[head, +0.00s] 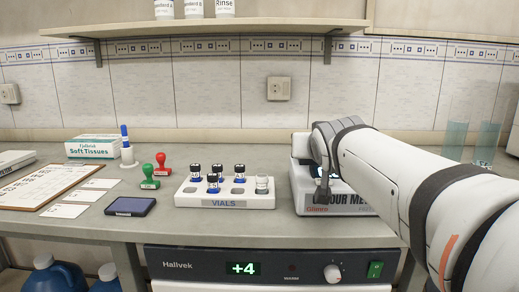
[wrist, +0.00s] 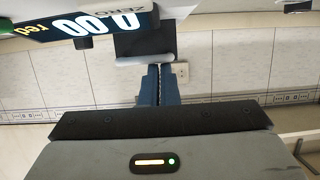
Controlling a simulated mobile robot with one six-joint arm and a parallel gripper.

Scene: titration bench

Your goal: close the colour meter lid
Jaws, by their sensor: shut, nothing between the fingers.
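The colour meter (head: 335,211) stands on the bench right of centre in the head view, largely hidden behind my arm. In the wrist view, which looks upside down, its display (wrist: 85,27) reads "0.00" and "red". A dark square part with a pale rounded edge (wrist: 145,61), apparently the lid, lies beside the display. How far it is open I cannot tell. My gripper (wrist: 158,70) is shut and empty, its fingertips at or very near that pale edge. Contact is unclear. In the head view my gripper (head: 323,193) is over the meter's front left part.
A white vial rack (head: 225,201) with several dark-capped vials and one clear vial stands just left of the meter. Red and green stamps (head: 150,177) and a tissue box (head: 92,147) are further left. Tall containers (head: 456,140) stand behind my arm. A shelf (head: 200,28) hangs above.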

